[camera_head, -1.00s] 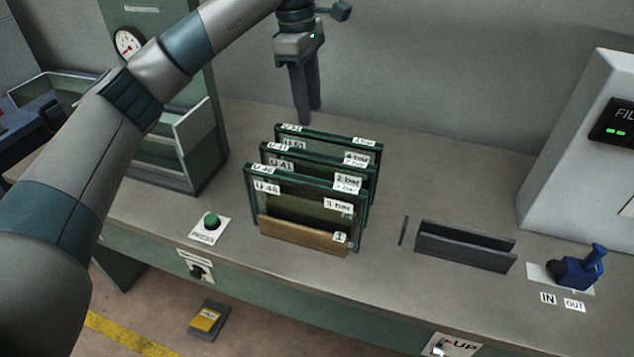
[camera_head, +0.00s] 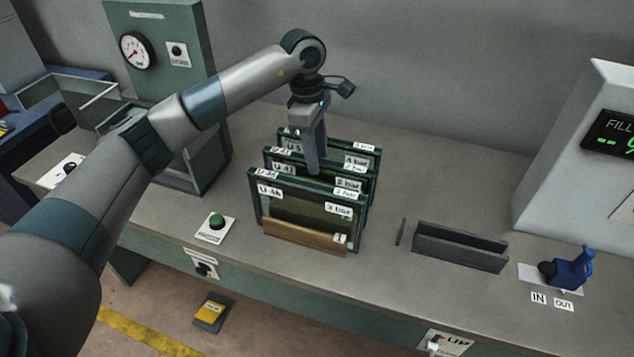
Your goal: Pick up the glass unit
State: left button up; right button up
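Three upright glass units stand one behind another in a rack with a wooden front strip (camera_head: 290,236). The front unit (camera_head: 285,208) has labels reading U 48 and 3 bar. The middle unit (camera_head: 269,157) and the rear unit (camera_head: 371,149) show mostly their top edges and labels. My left gripper (camera_head: 316,165) points down over the middle of the rack, its two fingers apart, one nearer the camera. The near fingertip overlaps the middle unit's top edge in the picture. I cannot tell whether the fingers straddle a unit. My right gripper is out of view.
A green PRESS button (camera_head: 217,221) is left of the rack. A dark slotted holder (camera_head: 460,246) and a blue-handled lever (camera_head: 572,269) are to the right. A green cabinet with a gauge (camera_head: 137,50) stands left behind; a white filling machine (camera_head: 575,150) stands right.

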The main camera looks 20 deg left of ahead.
pick_arm(q)
jog(key=shift+d+f, duration=0.1)
jog(key=shift+f, duration=0.45)
jog(key=f+p, duration=0.2)
jog(key=f, duration=0.1)
jog(key=f+p, duration=0.1)
jog(key=f, duration=0.1)
jog(key=shift+s+d+f+p, duration=0.1)
jog(key=shift+s+d+p, duration=0.15)
jog(key=shift+p, duration=0.15)
grip_shut()
jog(key=shift+w, duration=0.1)
dwell(1.3)
